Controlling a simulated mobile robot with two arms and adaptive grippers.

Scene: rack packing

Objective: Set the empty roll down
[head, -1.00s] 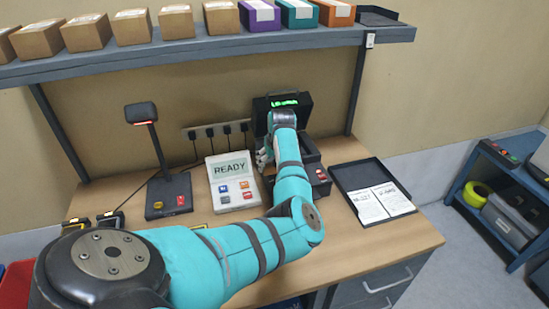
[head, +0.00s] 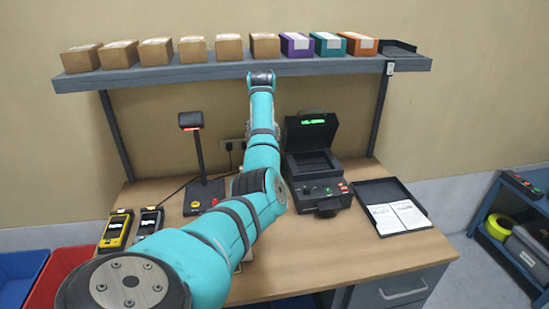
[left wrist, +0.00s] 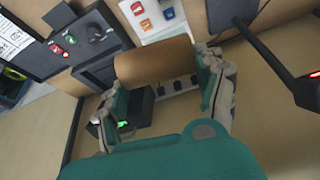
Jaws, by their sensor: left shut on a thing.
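The empty roll, a plain brown cardboard tube (left wrist: 155,62), shows in the left wrist view between the two fingers of my left gripper (left wrist: 163,88). The gripper is shut on it. In the head view my left arm reaches up toward the shelf and hides the roll and most of the gripper. The label printer (head: 315,165) stands open to the right of my arm, its lid raised with a green display and its bay dark. The roll is held clear of the printer. My right gripper is out of view.
A shelf (head: 240,71) with several boxes spans the wall above. A scanner stand (head: 203,190) is left of my arm, with two handheld devices (head: 130,228) farther left. A black tray (head: 392,205) with papers lies right of the printer. My arm covers the desk's middle.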

